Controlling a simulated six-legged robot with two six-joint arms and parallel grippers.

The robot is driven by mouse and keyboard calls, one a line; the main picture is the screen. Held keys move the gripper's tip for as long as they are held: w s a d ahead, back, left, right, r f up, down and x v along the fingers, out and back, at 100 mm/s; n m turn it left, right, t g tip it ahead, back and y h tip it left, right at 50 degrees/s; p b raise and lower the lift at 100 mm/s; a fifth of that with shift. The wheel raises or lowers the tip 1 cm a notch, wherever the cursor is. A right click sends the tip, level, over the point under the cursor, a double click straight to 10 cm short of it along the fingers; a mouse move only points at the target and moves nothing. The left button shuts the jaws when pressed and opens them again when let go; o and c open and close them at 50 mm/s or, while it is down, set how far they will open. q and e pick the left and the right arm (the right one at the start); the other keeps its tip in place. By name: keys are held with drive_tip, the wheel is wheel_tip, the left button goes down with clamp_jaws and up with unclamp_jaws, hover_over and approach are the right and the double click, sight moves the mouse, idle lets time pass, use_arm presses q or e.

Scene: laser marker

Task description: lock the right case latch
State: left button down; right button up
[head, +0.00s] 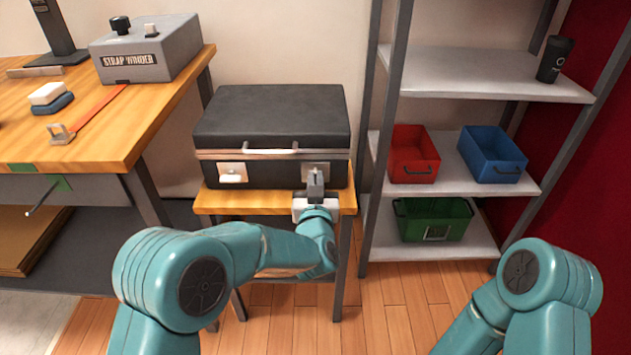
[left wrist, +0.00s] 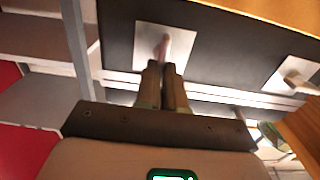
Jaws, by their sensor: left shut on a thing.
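The black case (head: 272,115) lies closed on a small wooden stand, with its front towards me. Its right latch (head: 317,168) is a pale plate with a small lever. My left gripper (head: 315,180) is in front of this latch, and its fingers are shut on the lever. In the left wrist view the right latch (left wrist: 150,40) shows its plate, with the lever's end at the fingertips (left wrist: 165,72). The left latch (head: 232,173) also shows in the left wrist view (left wrist: 293,75). My right gripper is out of view.
The case handle (head: 270,150) sits between the latches. A workbench (head: 120,130) with a strap winder (head: 146,52) stands left. A metal shelf (head: 470,75) on the right holds red (head: 412,155), blue (head: 492,155) and green (head: 433,218) bins.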

use_arm(q)
drive_tip(key=shift+m, duration=0.3)
drive_tip(key=m, duration=0.1)
drive_tip(key=m+p, duration=0.1)
drive_tip(key=m, duration=0.1)
drive_tip(key=m+p, duration=0.1)
drive_tip(key=shift+d+m, duration=0.3)
drive_tip(key=m, duration=0.2)
drive_tip(key=m+p, duration=0.1)
drive_tip(key=m, duration=0.1)
drive_tip(key=m+p, duration=0.1)
drive_tip(key=m, duration=0.1)
drive_tip(key=shift+d+f, duration=0.15)
drive_tip(key=shift+d, duration=0.1)
drive_tip(key=m, duration=0.1)
drive_tip(key=m+p, duration=0.1)
drive_tip(key=m, duration=0.1)
drive_tip(key=shift+f+m, duration=0.25)
drive_tip(key=shift+m, duration=0.05)
drive_tip(key=shift+d+f+m+p, duration=0.15)
drive_tip(key=shift+m+p, duration=0.45)
drive_tip(key=shift+m, duration=0.9)
drive_tip(key=c, duration=1.2)
unclamp_jaws()
drive_tip(key=shift+f, duration=0.1)
drive_tip(key=shift+c, duration=0.2)
